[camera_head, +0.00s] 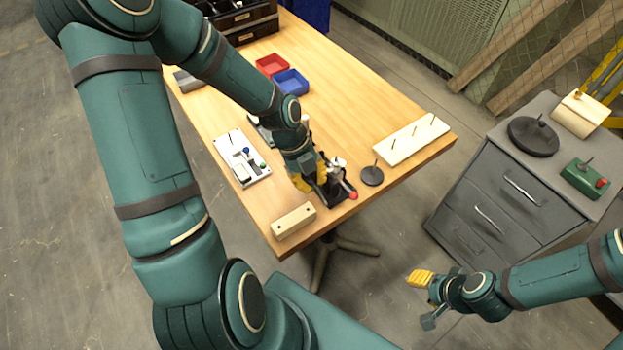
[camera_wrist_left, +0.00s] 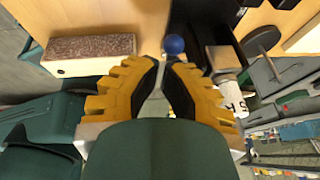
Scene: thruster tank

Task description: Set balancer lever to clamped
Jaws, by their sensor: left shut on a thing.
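The balancer is a black stand (camera_head: 337,192) near the front edge of the wooden table, with a red knob on its right side. My left gripper (camera_head: 312,184) comes down onto it from the left and hides part of it. In the left wrist view its yellow fingers (camera_wrist_left: 163,62) point at a blue ball knob (camera_wrist_left: 174,45), which shows just at the fingertips. The gripper is shut on what seems to be this knob's lever; the grip itself is mostly hidden. The lever's setting cannot be read. My right gripper (camera_head: 425,282) hangs off the table; its fingers are too small to judge.
A wooden block (camera_head: 294,220) lies just left of the stand. A black disc (camera_head: 372,176) and a pegged white board (camera_head: 411,140) are to its right. A white panel (camera_head: 241,158) and red and blue trays (camera_head: 291,82) lie farther back. A grey drawer cabinet (camera_head: 510,190) stands right.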

